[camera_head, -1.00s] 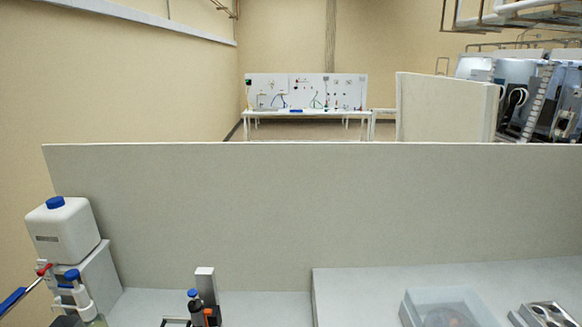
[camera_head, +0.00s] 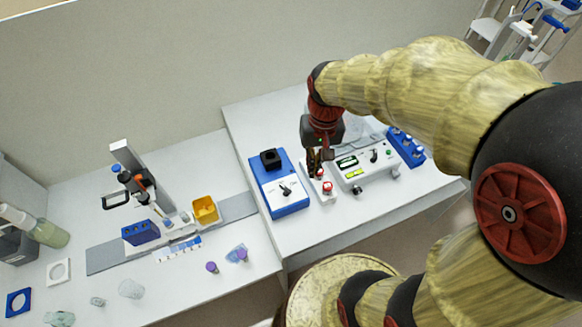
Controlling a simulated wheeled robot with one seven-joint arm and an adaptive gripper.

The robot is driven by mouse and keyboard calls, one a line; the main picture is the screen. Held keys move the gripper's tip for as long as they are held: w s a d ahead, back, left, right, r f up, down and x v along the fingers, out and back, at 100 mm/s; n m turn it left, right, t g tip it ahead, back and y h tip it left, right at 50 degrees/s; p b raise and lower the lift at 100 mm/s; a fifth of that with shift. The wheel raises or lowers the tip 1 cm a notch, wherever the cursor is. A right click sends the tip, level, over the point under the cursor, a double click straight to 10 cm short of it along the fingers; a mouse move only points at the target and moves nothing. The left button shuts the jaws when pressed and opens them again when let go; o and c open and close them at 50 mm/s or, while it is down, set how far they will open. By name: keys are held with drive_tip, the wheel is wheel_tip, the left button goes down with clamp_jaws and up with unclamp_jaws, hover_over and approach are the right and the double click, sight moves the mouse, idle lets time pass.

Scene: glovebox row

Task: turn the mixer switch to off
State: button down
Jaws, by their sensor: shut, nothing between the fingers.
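The mixer appears to be the blue box (camera_head: 268,166) with a black square head (camera_head: 270,159) on the raised bench. On its white front panel sits a dark-handled rotary switch (camera_head: 286,190); its exact setting is too small to read. My gripper (camera_head: 314,172) points down to the right of the mixer, apart from the switch. Its fingers look together, with nothing held. It hangs over or close behind a small white box with a red button (camera_head: 327,188), and I cannot tell whether they touch.
A white instrument (camera_head: 362,168) with a green display and dial stands right of the gripper, beside a blue rack (camera_head: 405,147). The lower bench at left holds a pipette stand (camera_head: 128,170), a yellow container (camera_head: 205,209) and small labware. Bare raised bench lies in front of the mixer.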

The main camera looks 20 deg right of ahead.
sight(285, 189)
drive_tip(key=w+d+f+m+g+y+p, duration=0.2)
drive_tip(key=w+d+f+m+p, duration=0.15)
drive_tip(key=w+f+m, duration=0.7)
drive_tip(key=shift+n, duration=0.75)
drive_tip(key=f, duration=0.2)
drive_tip(key=a+f, duration=0.1)
drive_tip(key=f, duration=0.1)
drive_tip(key=w+a+f, duration=0.1)
drive_tip(key=f, duration=0.2)
drive_tip(key=shift+a+p, duration=0.1)
drive_tip(key=shift+p, duration=0.2)
drive_tip(key=shift+t, duration=0.3)
drive_tip(key=shift+s+a+f+p, duration=0.1)
drive_tip(key=shift+s+a, duration=0.2)
drive_tip(key=shift+a, duration=0.3)
drive_tip(key=shift+s+a+f+p, duration=0.1)
drive_tip(key=shift+s+a, duration=0.2)
drive_tip(key=shift+a, duration=0.3)
drive_tip(key=shift+s+a+p, duration=0.1)
drive_tip(key=shift+s+a, duration=0.2)
drive_tip(key=shift+a, duration=0.3)
drive_tip(key=shift+a, duration=0.1)
drive_tip(key=shift+a+n, duration=0.2)
drive_tip(key=shift+n, duration=0.1)
